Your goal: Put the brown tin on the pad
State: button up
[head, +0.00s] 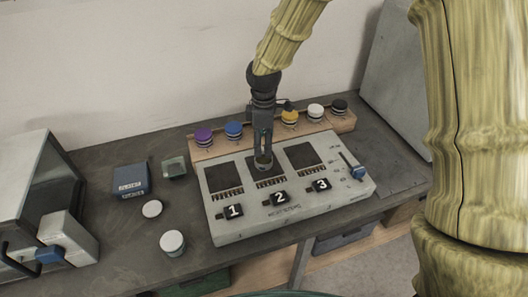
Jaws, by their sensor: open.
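My gripper (263,158) points down over the middle dark square pad (265,178) of the grey numbered panel, above label 2. Its fingers are open. A small round thing (263,164), dark brownish on top with a pale side, shows at the fingertips over that pad. It may be the brown tin, but it is too small and too covered by the fingers to be sure. I cannot tell whether it touches the fingers. Two more dark pads lie on the panel, one left (226,174) above label 1 and one right (303,156) above label 3.
A wooden rack (345,121) behind the panel holds purple (203,136), blue, yellow, white and black tins. A blue box (131,180), a small grey-green block and two white-topped round things stand left. A grey machine (30,190) fills the far left. A lever (352,168) stands at the panel's right.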

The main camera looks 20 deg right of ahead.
notch_tip(320, 180, up, 4)
jog(key=shift+r+b, duration=0.1)
jog(key=shift+b, duration=0.25)
dwell(1.3)
